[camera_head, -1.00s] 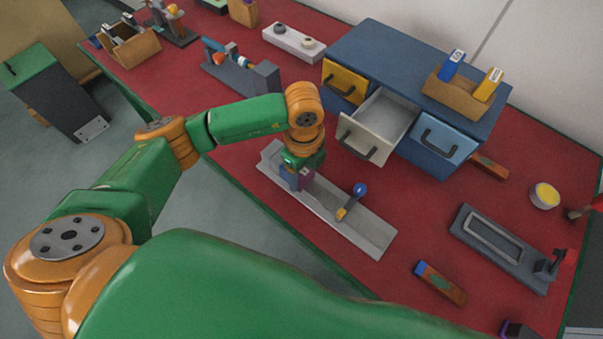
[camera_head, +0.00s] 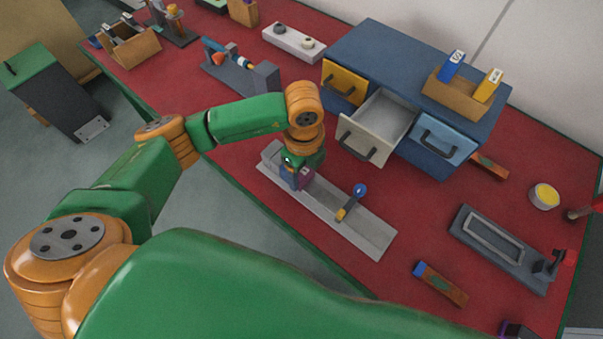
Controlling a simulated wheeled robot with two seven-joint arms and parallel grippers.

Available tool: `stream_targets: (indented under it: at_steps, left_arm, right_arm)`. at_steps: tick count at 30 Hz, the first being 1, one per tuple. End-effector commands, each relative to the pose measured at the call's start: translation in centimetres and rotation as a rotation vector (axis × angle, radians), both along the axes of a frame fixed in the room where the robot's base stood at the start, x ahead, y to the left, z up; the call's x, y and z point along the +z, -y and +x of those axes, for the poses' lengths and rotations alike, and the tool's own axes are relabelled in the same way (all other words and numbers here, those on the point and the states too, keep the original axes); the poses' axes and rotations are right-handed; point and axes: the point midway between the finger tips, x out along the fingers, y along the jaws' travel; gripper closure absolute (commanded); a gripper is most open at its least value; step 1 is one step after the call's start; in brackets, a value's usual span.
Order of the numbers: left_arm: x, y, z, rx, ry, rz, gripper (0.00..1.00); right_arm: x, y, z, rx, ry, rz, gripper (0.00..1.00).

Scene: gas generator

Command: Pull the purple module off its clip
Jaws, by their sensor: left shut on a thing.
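The purple module (camera_head: 304,179) sits at the left end of a long grey tray-like base (camera_head: 365,234) on the red table. My left gripper (camera_head: 297,174) comes down on it from above and is shut on it. The gripper and wrist hide most of the module and the clip beneath it, so I cannot tell whether the module is still on the clip. A small lever with a blue knob (camera_head: 360,190) and a yellow part stands in the middle of the base. My right gripper is not in view.
A blue cabinet (camera_head: 400,57) with an open grey drawer (camera_head: 367,138) stands behind the base. A dark grey fixture (camera_head: 468,237) and an orange block with a blue end (camera_head: 441,284) lie to the right. Bare red table lies between them.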

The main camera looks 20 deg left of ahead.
Motion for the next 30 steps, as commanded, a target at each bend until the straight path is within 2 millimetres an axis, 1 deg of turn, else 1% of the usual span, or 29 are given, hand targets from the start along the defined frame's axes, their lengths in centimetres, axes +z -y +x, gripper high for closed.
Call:
stream_targets:
  at_steps: [28,29,30]
  left_arm:
    - [0.89,0.04,0.19,0.001,0.007,-0.002,1.00]
    - [0.89,0.04,0.19,0.001,0.008,-0.003,0.29]
    - [0.87,0.04,0.17,0.000,0.007,-0.002,0.18]
  right_arm:
    - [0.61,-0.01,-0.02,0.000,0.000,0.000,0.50]
    - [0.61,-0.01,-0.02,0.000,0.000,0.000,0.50]
    - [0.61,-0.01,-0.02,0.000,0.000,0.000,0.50]
